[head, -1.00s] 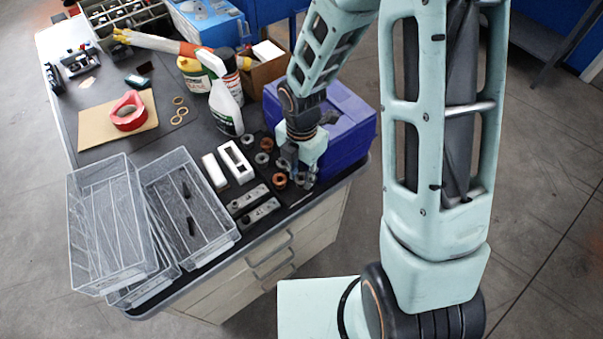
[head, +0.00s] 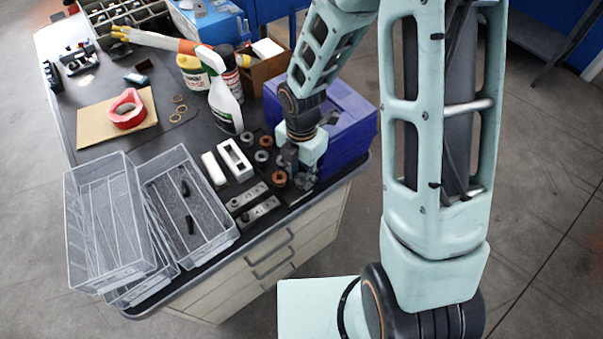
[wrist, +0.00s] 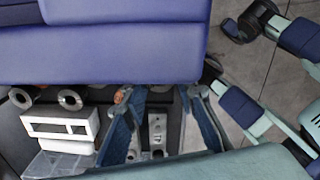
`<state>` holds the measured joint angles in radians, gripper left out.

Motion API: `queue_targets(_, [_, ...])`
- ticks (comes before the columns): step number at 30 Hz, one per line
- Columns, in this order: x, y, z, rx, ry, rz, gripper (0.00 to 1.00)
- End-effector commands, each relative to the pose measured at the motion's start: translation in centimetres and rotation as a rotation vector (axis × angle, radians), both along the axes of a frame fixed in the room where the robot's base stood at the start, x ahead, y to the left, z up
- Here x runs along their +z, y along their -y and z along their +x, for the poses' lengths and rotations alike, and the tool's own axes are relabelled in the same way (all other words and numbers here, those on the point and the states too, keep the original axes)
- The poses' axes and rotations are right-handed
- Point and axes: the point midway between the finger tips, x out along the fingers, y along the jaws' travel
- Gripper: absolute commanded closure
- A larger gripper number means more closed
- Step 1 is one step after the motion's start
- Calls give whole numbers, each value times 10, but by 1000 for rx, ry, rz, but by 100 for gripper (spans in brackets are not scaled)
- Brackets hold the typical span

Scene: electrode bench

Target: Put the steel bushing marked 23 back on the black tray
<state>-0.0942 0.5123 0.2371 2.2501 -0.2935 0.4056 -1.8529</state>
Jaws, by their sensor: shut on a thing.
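My gripper (head: 302,178) is low over the bench's front right corner, beside the purple case. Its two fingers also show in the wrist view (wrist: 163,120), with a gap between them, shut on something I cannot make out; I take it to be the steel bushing. No mark 23 can be read. Grey ring-shaped bushings (head: 261,156) and copper-coloured ones (head: 279,179) stand left of my gripper on a dark surface (head: 272,167), which may be the black tray; its outline is unclear. Two grey rings (wrist: 70,99) show at left in the wrist view.
The purple case (head: 345,115) stands close behind and right of my gripper. A spray bottle (head: 225,105) stands behind.

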Motion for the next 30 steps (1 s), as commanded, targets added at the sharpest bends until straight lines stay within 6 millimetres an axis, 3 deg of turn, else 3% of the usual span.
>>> queue_targets(16, [-6,0,0,1,0,0,100])
queue_targets(17, [-6,0,0,1,0,0,72])
queue_targets(21, [-6,0,0,1,0,0,57])
queue_targets(30, [-6,0,0,1,0,0,54])
